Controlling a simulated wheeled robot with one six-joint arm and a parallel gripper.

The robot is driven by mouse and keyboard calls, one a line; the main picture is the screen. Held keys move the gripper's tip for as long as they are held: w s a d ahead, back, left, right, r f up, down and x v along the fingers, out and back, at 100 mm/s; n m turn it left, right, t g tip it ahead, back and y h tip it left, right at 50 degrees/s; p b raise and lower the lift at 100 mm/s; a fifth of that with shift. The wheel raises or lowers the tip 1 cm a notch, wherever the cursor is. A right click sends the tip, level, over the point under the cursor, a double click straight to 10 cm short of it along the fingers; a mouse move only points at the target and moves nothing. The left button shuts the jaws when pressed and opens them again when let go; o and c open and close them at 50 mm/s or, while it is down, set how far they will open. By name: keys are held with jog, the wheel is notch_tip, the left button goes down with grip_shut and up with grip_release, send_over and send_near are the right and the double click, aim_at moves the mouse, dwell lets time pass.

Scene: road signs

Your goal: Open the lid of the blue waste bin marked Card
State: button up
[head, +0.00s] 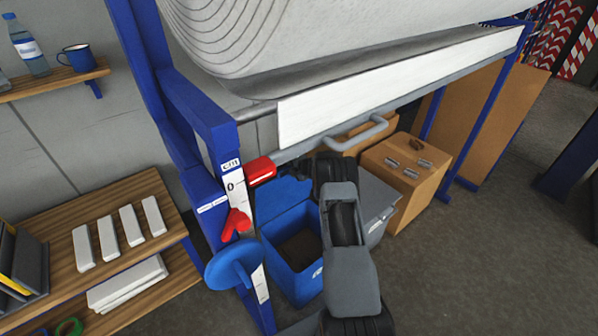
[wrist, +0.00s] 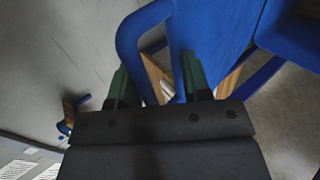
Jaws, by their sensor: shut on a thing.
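The blue waste bin (head: 292,268) stands on the floor under the machine in the head view. Its lid (head: 283,199) is swung up at the back, and the dark brown inside shows. A small white mark on its front is too small to read. In the wrist view a blue loop handle (wrist: 128,42) joins a blue panel (wrist: 212,38), seemingly the lid. My gripper (wrist: 157,75) has its green fingers on either side of this handle and is shut on it. In the head view my arm hides the fingertips and part of the bin's right side.
A grey bin (head: 375,202) stands right of the blue one, with a cardboard box (head: 418,185) beyond. A blue post (head: 205,185) with a blue handwheel (head: 232,263) and red lever (head: 236,224) stands close left. A large white roll (head: 330,35) hangs above. Floor at right is clear.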

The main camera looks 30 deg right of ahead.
jog(key=shift+w+a+f, duration=0.1)
jog(key=shift+w+f, duration=0.2)
jog(key=shift+w, duration=0.05)
jog(key=shift+f, duration=0.1)
jog(key=o, duration=0.7)
jog(key=shift+f, duration=0.1)
